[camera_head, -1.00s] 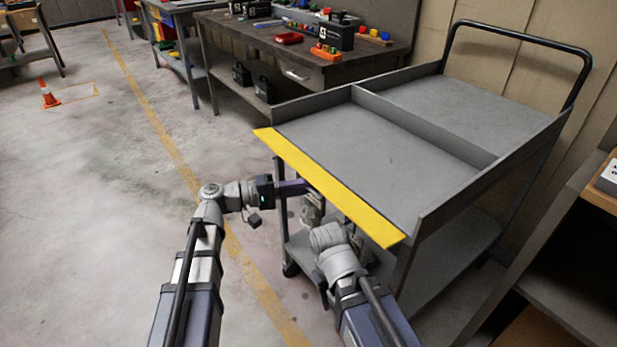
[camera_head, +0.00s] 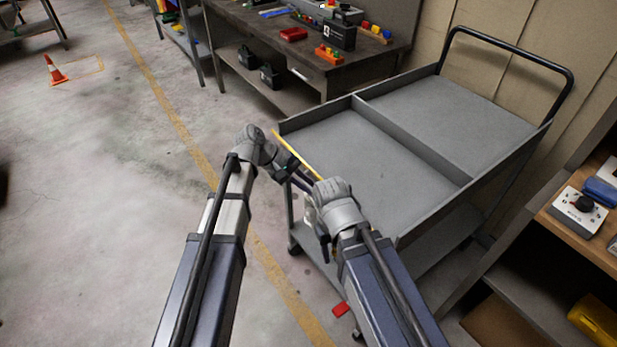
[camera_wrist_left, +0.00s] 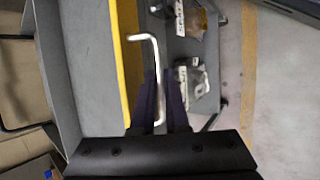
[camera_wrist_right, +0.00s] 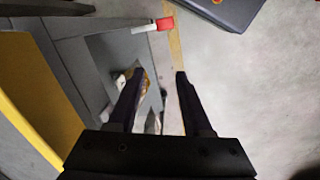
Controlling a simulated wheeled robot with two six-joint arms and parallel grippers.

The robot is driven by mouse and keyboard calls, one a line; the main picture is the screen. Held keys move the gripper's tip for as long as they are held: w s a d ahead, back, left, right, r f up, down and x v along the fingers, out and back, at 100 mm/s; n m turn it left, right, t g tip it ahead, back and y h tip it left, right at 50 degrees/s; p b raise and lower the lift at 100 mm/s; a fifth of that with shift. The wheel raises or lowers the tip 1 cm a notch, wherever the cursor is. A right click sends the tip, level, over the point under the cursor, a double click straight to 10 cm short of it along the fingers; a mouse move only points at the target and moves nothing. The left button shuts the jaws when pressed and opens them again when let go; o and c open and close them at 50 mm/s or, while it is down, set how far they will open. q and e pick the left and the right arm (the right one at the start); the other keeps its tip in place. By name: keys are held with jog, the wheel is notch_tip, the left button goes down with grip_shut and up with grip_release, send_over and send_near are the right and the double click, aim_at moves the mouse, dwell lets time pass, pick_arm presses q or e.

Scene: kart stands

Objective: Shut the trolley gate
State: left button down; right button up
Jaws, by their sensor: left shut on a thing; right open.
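The grey trolley (camera_head: 375,165) has a yellow gate along its near edge. In the head view the gate (camera_head: 291,144) shows as a thin yellow strip, seen nearly edge-on, its right part hidden by my right arm. My left gripper (camera_wrist_left: 162,80) is shut on a silver bent handle (camera_wrist_left: 157,58) beside the yellow gate (camera_wrist_left: 128,60). My right gripper (camera_wrist_right: 160,74) is open and empty, in front of the trolley. In the right wrist view, the gate (camera_wrist_right: 35,95) is at the left, and a red-tipped pale lever (camera_wrist_right: 163,23) sticks out ahead of the fingers.
Bagged items (camera_wrist_left: 190,75) lie on the trolley's lower shelf. A workbench (camera_head: 350,78) stands behind the trolley. The floor at left is open, with an orange cone (camera_head: 55,70).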

pick_arm(q)
jog(key=shift+w+d+r+n+g+y+p, duration=0.3)
jog(key=shift+r+g+y+p, duration=0.25)
jog(key=shift+y+p, duration=0.4)
jog(key=shift+w+d+r+n+g+y+p, duration=0.15)
jog(key=shift+d+r+g+y+p, duration=0.25)
jog(key=shift+g+y+p, duration=0.4)
pick_arm(e)
jog(key=shift+r, duration=2.55)
pick_arm(q)
jog(key=shift+p, duration=0.35)
pick_arm(e)
jog(key=shift+r, duration=0.1)
pick_arm(q)
jog(key=c, duration=1.2)
grip_release()
jog(key=shift+y, duration=0.25)
jog(key=shift+r, duration=0.1)
pick_arm(e)
jog(key=shift+r, duration=0.15)
pick_arm(q)
jog(key=p+v, duration=0.7)
jog(key=shift+a+r, duration=0.15)
jog(key=shift+r, duration=0.2)
jog(key=shift+f, duration=0.1)
pick_arm(e)
notch_tip(320, 180, up, 7)
